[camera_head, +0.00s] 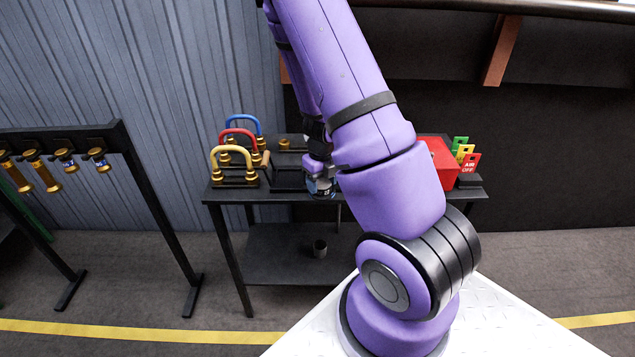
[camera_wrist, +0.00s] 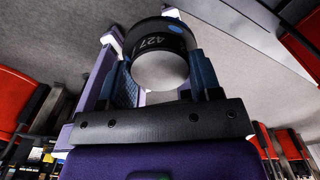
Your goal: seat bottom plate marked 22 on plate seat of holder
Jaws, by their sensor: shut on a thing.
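My gripper (camera_wrist: 160,72) is shut on a dark round part (camera_wrist: 158,38) with a pale grey round face and a blue dot. White characters on its dark side look like 427; I cannot make out a 22. In the head view my gripper (camera_head: 318,168) is at the front edge of the black table, partly behind my arm. The held part (camera_head: 321,187) shows there as a small dark piece with a pale and blue marking. A black block (camera_head: 286,176) stands left of it on the table; I cannot tell whether it is the holder. No plate seat is clearly visible.
Yellow, red and blue handled pieces (camera_head: 236,167) stand at the table's left. A red box (camera_head: 439,162) and coloured tags (camera_head: 466,160) are at its right. A small dark cup (camera_head: 320,248) is on the lower shelf. A black rack (camera_head: 60,137) with hanging gold-ended pieces stands left.

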